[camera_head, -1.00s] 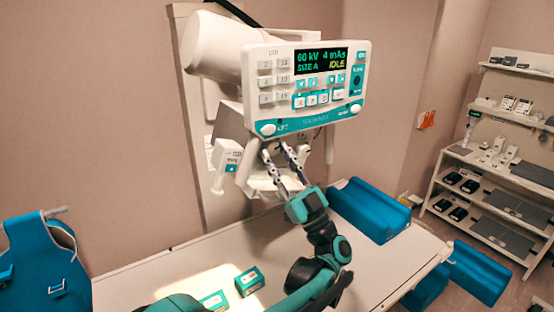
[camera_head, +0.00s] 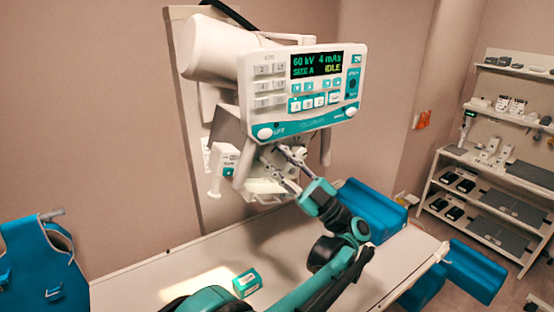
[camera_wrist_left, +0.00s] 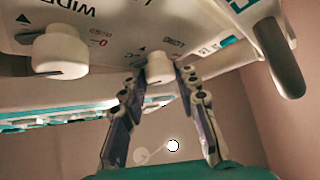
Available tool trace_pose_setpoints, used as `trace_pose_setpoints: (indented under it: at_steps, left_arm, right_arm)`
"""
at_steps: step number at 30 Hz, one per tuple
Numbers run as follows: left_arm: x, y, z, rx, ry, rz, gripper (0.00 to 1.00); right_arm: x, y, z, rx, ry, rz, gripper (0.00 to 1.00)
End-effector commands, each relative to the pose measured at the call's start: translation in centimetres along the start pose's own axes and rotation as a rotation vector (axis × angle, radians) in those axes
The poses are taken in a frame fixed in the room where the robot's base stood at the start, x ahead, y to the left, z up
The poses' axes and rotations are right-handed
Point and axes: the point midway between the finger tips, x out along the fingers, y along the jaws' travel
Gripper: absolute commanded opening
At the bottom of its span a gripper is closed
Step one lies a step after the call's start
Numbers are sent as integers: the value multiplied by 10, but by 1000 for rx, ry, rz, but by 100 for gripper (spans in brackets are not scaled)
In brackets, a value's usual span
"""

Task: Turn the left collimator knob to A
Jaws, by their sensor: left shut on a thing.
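The white collimator (camera_head: 232,145) hangs under the console, with small text on it too fine to read in the head view. In the left wrist view its face is upside down and carries two white knobs. One knob (camera_wrist_left: 60,52) is at the left near large lettering. The other knob (camera_wrist_left: 160,68) is in the middle, beside lettering that seems to read LONG. My left gripper (camera_head: 282,152) is at the collimator's lower right side. Its fingertips (camera_wrist_left: 162,77) are on either side of the middle knob, shut on it. The knob's exact setting cannot be read. My right gripper is not in view.
The console (camera_head: 302,90) reads 60 kV, 4 mAs, SIZE A, IDLE, just above my gripper. A grey handle (camera_wrist_left: 280,58) sticks out at the right in the wrist view. Below are the white table (camera_head: 130,290), blue cushion (camera_head: 375,205) and green box (camera_head: 247,283). Shelves stand at right.

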Motion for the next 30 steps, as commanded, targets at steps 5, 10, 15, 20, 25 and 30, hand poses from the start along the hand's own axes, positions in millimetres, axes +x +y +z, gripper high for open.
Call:
trace_pose_setpoints:
  at_steps: [5,10,15,20,25,30]
  left_arm:
    - [0,0,0,1,0,-1,2]
    - [0,0,0,1,0,0,40]
    - [-1,0,0,1,0,1,40]
    - [-16,1,1,-1,-1,2,40]
    - [-52,1,0,-1,-2,3,40]
    - [-88,0,0,-1,-1,2,40]
  right_arm:
    - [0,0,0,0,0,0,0]
    - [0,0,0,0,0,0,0]
    - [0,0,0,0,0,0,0]
    - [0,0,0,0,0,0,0]
    - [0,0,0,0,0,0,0]
    - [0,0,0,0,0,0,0]
